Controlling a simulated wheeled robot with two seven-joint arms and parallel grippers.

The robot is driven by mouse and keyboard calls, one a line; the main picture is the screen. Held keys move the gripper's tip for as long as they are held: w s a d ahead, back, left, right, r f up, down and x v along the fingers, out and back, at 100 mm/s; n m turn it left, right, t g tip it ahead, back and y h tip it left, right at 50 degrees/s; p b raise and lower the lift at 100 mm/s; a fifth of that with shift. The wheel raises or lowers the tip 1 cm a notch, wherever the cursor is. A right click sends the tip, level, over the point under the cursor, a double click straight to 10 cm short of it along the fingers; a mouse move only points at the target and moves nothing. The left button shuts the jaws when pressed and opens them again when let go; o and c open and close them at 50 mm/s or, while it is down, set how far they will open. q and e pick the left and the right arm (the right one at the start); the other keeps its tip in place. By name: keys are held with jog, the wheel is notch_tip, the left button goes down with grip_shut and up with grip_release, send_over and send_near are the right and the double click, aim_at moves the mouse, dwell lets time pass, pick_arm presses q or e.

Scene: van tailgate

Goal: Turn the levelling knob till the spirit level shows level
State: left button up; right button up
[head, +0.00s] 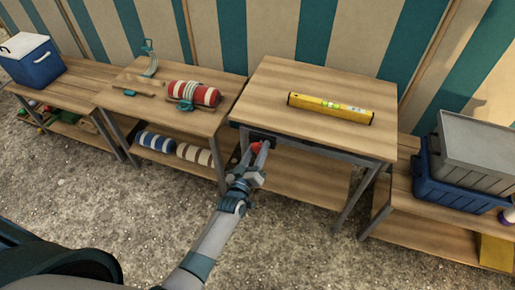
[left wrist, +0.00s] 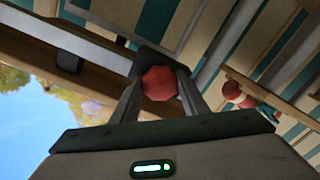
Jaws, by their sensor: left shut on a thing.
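A yellow spirit level (head: 331,108) lies on the wooden table top (head: 290,80); its bubble is too small to read. The red levelling knob (head: 257,147) is on a dark mount at the table's front left, just under the top. My left gripper (head: 261,154) reaches it from the front. In the left wrist view the red faceted knob (left wrist: 159,83) sits between the two fingers of my left gripper (left wrist: 158,92), which are shut on it. Part of the knob is hidden by the fingers. My right gripper is not in view.
A table on the left holds a red-and-white striped roll (head: 194,94) and small tools. A blue cooler (head: 32,60) stands at far left. At right, a grey crate (head: 475,150) sits on a blue crate (head: 455,190). Gravel ground in front is clear.

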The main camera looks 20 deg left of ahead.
pick_arm(q)
jog(key=shift+d, duration=0.1)
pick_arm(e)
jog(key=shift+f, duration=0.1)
pick_arm(q)
jog(key=shift+f, duration=0.1)
jog(key=o, duration=1)
jog(key=shift+s, duration=0.15)
jog(key=s, duration=1.7)
jog(key=shift+a, duration=0.3)
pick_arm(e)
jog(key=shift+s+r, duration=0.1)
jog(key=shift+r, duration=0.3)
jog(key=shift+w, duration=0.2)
